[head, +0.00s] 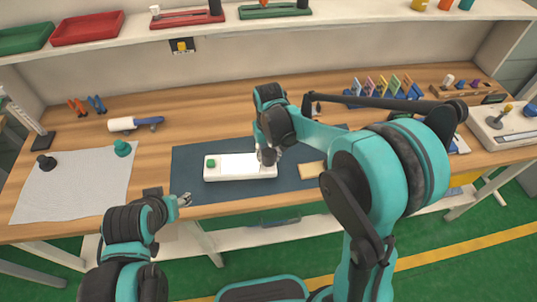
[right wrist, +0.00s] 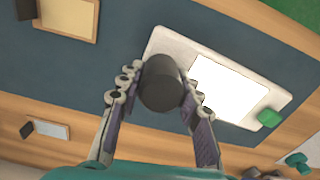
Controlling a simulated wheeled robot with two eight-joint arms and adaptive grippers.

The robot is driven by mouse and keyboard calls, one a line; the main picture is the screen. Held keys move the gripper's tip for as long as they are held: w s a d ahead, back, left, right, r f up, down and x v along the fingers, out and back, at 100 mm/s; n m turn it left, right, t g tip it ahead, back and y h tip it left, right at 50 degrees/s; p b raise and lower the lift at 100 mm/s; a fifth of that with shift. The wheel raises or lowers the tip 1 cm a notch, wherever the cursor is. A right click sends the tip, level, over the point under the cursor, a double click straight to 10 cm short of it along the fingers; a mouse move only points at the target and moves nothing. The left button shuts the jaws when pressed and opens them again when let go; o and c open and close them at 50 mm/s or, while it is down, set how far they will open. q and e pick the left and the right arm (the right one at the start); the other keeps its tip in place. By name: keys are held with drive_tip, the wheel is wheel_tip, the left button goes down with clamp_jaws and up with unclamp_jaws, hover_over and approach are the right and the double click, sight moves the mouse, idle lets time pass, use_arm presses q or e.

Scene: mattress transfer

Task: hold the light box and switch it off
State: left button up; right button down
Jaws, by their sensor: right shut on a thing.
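The light box (head: 240,168) is a flat white box lying on the dark blue mat (head: 187,188). Its panel (right wrist: 228,88) glows bright white in the right wrist view. A green button (head: 211,163) sits at its left end in the head view; it also shows in the right wrist view (right wrist: 269,118). A dark cylindrical knob (right wrist: 160,80) stands at the other end. My right gripper (head: 268,154) is shut on this knob, one finger on each side. My left gripper (head: 184,200) is near the table's front edge, apart from the box; its finger opening is too small to judge.
A white cloth (head: 75,185) with a black knob and a green knob lies at the left. A tan pad (head: 312,170) lies right of the box. Colored tools (head: 385,88) stand at the back right. A shelf (head: 330,22) runs above.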

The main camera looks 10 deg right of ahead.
drive_tip(key=shift+f+b, duration=1.15)
drive_tip(key=shift+f, duration=0.4)
use_arm(q)
wheel_tip(320, 180, down, 2)
drive_tip(key=shift+f, duration=0.15)
clamp_jaws()
idle(0.7)
